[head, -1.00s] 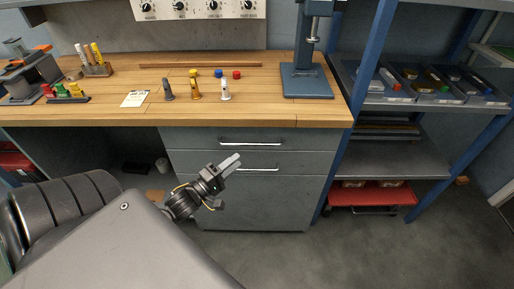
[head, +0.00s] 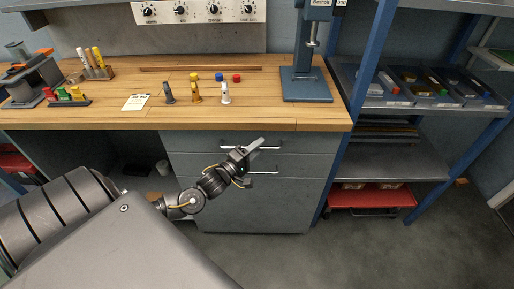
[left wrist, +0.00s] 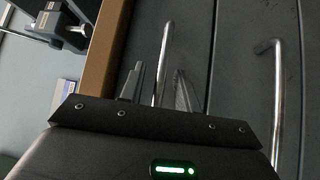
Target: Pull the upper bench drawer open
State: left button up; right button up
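The upper bench drawer (head: 200,143) is flush with the cabinet front under the worktop. Its silver bar handle (head: 228,147) is partly hidden by my left gripper (head: 256,146) in the head view. In the left wrist view, my left gripper (left wrist: 159,92) has its two fingers apart, and the upper handle (left wrist: 166,50) runs through the gap between them. I see no finger clearly pressed on the handle. The lower drawer's handle (left wrist: 277,95) is off to the right there, clear of the fingers. My right gripper is in neither view.
The wooden worktop edge (head: 120,123) overhangs just above the drawer. Small tools and coloured caps stand on top, with a blue press (head: 306,85) at the right. A blue-framed shelf rack (head: 345,135) stands right of the cabinet. The floor in front is clear.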

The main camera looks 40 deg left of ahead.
pick_arm(q)
jog(key=shift+c, duration=0.7)
grip_shut()
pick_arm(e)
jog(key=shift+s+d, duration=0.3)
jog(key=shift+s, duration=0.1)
pick_arm(q)
jog(key=shift+s+d, duration=0.1)
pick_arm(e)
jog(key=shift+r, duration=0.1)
